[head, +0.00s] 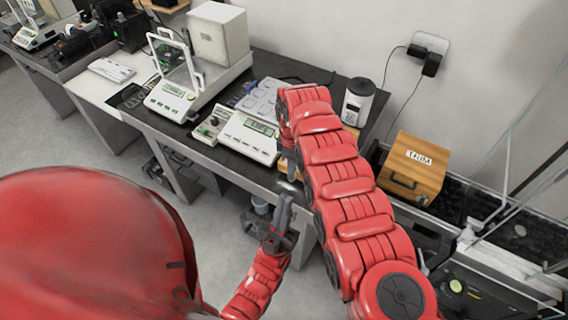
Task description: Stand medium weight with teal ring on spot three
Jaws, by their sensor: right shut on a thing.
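My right gripper (289,168) is at the front edge of the table, left of my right forearm. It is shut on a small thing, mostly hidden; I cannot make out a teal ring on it. My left gripper (283,208) is lower, in front of the table edge, with dark fingers pointing up; I cannot tell whether it is open. A pale sheet with round marks (259,98) lies on the dark table, partly behind my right arm. I cannot read which mark is spot three.
A flat scale (248,138) stands at the table front, with a glass-sided balance (171,100) to its left. A white box (219,34) is behind. A dark-lidded canister (358,102) and a wooden box labelled TARA (413,165) stand right of my arm.

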